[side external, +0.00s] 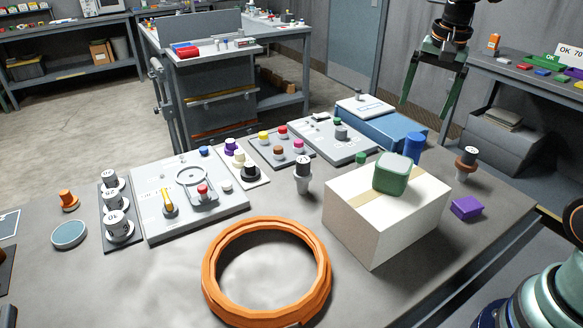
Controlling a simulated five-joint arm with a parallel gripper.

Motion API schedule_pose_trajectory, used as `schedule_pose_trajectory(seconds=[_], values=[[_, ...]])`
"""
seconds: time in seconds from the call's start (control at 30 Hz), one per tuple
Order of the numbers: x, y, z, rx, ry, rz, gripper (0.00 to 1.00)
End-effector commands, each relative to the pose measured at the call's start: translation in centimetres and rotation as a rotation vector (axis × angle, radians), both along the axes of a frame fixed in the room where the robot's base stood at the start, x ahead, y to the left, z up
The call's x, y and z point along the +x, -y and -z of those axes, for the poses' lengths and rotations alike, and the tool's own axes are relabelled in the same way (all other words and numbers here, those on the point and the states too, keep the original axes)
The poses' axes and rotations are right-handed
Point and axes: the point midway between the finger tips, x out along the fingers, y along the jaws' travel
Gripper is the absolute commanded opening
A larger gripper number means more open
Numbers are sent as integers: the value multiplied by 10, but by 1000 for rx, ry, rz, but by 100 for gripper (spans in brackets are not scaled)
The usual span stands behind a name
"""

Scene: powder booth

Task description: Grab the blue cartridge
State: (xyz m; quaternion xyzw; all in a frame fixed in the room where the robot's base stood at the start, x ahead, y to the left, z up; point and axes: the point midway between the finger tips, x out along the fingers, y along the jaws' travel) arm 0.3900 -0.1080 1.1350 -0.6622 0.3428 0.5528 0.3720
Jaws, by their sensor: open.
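A blue cylinder (414,146), which looks like the blue cartridge, stands upright behind the cardboard-topped white box (372,222). Its lower part is hidden by the box and by the green rounded block (391,174) on top of it. My gripper (431,110) hangs at the upper right with its two long green fingers spread and pointing down. It is open and empty, and appears above the blue cylinder in the picture. How far apart they are in depth I cannot tell.
A blue case (385,130) lies behind the cylinder. A white cup with a brown collar (466,163) and a purple block (466,208) stand to the right. A large orange ring (212,285) lies in front. Panels with knobs (235,200) fill the table's left and middle.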

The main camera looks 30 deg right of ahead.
Motion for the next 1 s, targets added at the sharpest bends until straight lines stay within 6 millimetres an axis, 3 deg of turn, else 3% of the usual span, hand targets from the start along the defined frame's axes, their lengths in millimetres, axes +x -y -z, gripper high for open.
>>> schedule_pose_trajectory(seconds=[0.1,0.33,0.53,0.8,1.0], values=[[17,30,17,38,-60,204,94],[32,65,41,76,-127,466,94],[34,72,55,82,-143,521,94],[34,71,99,83,-144,518,94],[35,71,115,82,-141,517,94]])
